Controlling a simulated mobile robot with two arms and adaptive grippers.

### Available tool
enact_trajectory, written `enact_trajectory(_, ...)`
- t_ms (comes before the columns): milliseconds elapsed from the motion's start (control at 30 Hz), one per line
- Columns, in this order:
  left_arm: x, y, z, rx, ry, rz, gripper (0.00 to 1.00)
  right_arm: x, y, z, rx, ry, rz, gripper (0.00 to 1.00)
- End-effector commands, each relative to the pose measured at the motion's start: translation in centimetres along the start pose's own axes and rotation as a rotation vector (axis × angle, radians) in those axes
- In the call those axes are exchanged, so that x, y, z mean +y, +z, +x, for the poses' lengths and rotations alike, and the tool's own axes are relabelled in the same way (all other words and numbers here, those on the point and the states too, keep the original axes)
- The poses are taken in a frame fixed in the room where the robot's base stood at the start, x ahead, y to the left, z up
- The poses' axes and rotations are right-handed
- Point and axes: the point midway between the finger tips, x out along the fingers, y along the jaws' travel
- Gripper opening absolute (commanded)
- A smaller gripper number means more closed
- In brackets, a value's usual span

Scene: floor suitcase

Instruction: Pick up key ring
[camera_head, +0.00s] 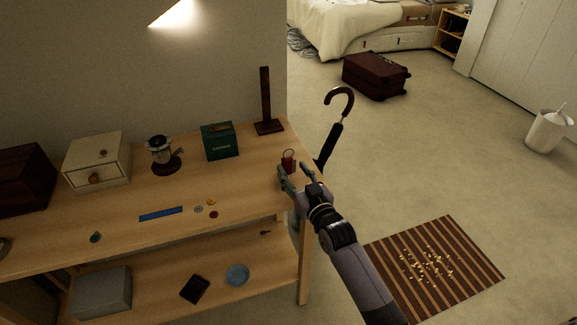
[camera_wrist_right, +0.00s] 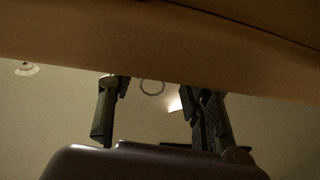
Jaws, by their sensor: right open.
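The key ring (camera_head: 288,166) shows in the head view as a small red piece with a thin dark loop above it, by the right end of the wooden table top. My right gripper (camera_head: 293,170) is open at that end, with its two fingertips close around the key ring. In the right wrist view, the thin loop of the key ring (camera_wrist_right: 152,87) shows in the gap between the two dark fingers (camera_wrist_right: 154,90). I cannot tell whether either finger touches it. The red part is hidden in that view. My left gripper is not in view.
A dark wooden stand (camera_head: 266,105) and a green box (camera_head: 219,141) are at the back of the table. An umbrella (camera_head: 331,140) stands just beyond the table's right end. A blue ruler (camera_head: 161,214) and several small round items lie toward the front.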

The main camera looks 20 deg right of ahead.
Motion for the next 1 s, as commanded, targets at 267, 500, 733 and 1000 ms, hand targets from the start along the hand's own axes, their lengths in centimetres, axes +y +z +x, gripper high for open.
enact_trajectory(267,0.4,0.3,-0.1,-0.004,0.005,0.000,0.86,0.2,0.0,3.9,0.001,0.000,-0.001,0.45)
enact_trajectory(500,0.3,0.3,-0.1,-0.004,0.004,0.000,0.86,0.2,0.0,4.4,0.001,0.000,-0.001,0.45)
enact_trajectory(733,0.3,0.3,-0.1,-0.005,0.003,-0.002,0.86,0.2,0.0,4.4,0.002,0.000,-0.001,0.34)
enact_trajectory(1000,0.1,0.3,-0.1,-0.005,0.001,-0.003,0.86,0.2,0.0,4.4,0.002,0.000,-0.001,0.16)
